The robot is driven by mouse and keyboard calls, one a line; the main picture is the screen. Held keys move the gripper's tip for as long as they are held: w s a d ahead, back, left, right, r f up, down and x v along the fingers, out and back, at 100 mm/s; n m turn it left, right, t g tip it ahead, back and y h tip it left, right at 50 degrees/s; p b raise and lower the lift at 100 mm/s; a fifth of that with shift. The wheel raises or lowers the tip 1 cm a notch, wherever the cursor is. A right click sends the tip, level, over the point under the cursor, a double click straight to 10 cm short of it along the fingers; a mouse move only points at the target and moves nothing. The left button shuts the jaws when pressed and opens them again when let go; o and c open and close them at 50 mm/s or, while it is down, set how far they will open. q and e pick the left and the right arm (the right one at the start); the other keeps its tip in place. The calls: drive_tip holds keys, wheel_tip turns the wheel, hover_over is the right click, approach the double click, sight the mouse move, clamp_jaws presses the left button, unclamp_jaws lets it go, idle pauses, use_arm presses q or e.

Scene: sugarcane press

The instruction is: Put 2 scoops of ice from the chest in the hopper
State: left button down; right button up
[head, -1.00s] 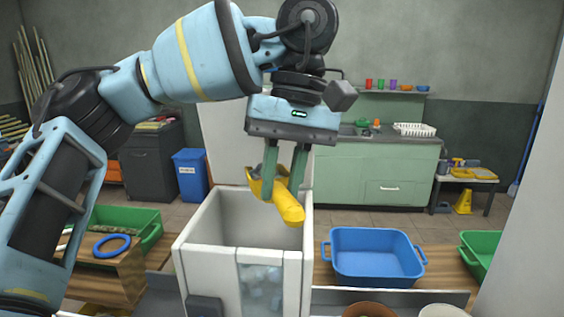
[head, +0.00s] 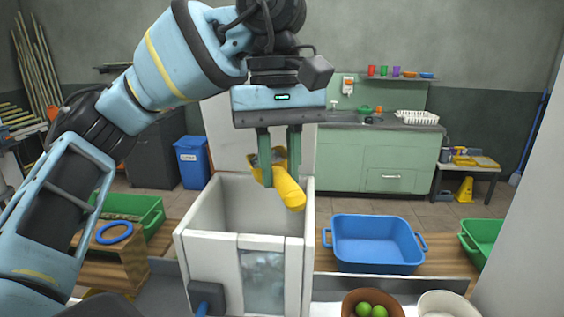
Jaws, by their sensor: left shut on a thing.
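My left gripper (head: 279,158) is shut on a yellow scoop (head: 291,190). The scoop is tilted, with its rounded yellow end low and to the right. It shows over the right rear part of an open-topped white chest (head: 211,258). Something grey shows at the scoop's upper end; I cannot tell if it is ice. The chest has a clear front panel with pale ice (head: 263,280) behind it. Its inner floor is hidden by the front wall. I cannot make out a hopper. My right gripper is not in view.
A blue basin (head: 374,246) stands on the wooden counter right of the chest. A brown bowl (head: 350,301) with green fruit and a white bowl (head: 446,305) are in front. A green crate (head: 143,217) and blue ring (head: 114,232) are left. A pale wall edges the far right.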

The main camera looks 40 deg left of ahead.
use_arm(q)
drive_tip(key=shift+s+a+f+t+h, duration=0.1)
drive_tip(key=shift+t+h, duration=0.45)
drive_tip(key=shift+t, duration=0.1)
drive_tip(key=shift+s+a+f+t+h, duration=0.1)
drive_tip(key=shift+t+h, duration=0.45)
drive_tip(key=shift+t, duration=0.1)
drive_tip(key=t+h, duration=0.1)
drive_tip(key=f+t+h+b, duration=0.1)
drive_tip(key=a+t+h+b, duration=0.1)
drive_tip(key=t, duration=0.1)
drive_tip(key=shift+s+f, duration=0.25)
drive_tip(key=shift+s, duration=0.15)
drive_tip(key=shift+s+a+f+n+t+h+b, duration=0.1)
drive_tip(key=shift+s+a+n+t+h+b, duration=0.15)
drive_tip(key=shift+t+h+b, duration=0.65)
drive_tip(key=shift+b, duration=0.65)
drive_tip(key=shift+s+a, duration=0.1)
drive_tip(key=shift+s, duration=0.05)
drive_tip(key=shift+r+b, duration=0.2)
drive_tip(key=shift+b, duration=0.1)
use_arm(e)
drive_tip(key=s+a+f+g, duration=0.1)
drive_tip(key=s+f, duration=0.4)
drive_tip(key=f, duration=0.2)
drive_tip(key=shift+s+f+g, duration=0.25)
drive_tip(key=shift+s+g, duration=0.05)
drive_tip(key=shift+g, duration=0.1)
